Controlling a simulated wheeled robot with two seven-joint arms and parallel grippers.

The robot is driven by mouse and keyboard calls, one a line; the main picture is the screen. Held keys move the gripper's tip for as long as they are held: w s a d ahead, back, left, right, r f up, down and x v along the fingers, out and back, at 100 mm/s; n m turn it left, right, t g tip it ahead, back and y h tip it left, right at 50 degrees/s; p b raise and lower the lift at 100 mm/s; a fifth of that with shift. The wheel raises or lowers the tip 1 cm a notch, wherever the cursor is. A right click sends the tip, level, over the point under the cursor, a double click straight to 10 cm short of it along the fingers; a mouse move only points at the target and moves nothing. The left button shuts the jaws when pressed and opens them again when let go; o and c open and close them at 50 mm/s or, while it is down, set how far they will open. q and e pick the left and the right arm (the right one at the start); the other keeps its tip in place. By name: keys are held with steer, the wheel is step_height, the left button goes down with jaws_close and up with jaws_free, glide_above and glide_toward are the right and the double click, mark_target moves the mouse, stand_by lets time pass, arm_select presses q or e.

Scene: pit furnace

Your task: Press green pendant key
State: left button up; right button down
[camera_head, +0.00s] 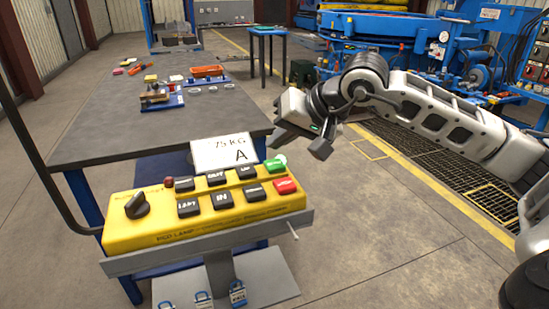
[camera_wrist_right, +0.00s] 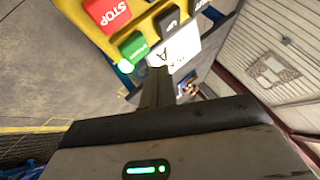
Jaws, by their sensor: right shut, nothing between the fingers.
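The yellow pendant panel (camera_head: 150,225) stands at the front on a grey bracket, with several black keys, a red key and a black rotary knob. The green key (camera_head: 275,166) is at its upper right, above the red key (camera_head: 286,186). In the right wrist view the green key (camera_wrist_right: 133,46) shows beside the red STOP key (camera_wrist_right: 107,14). My right gripper (camera_head: 284,140) is shut and empty, just beyond and above the green key. Its dark fingers (camera_wrist_right: 158,86) point toward the panel; I cannot tell whether they touch it. My left gripper is out of view.
A pale glowing lamp (camera_head: 281,159) sits close to the green key. A white card (camera_head: 223,153) marked "75 KG A" stands behind the keys. A grey workbench (camera_head: 110,125) with small parts lies beyond. Open floor and a floor grating (camera_head: 450,165) are to the right.

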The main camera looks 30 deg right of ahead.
mark_target(279, 165)
step_height(279, 165, up, 4)
steer(key=shift+f+p, duration=0.25)
steer(key=shift+p, duration=0.7)
steer(key=shift+f, duration=0.1)
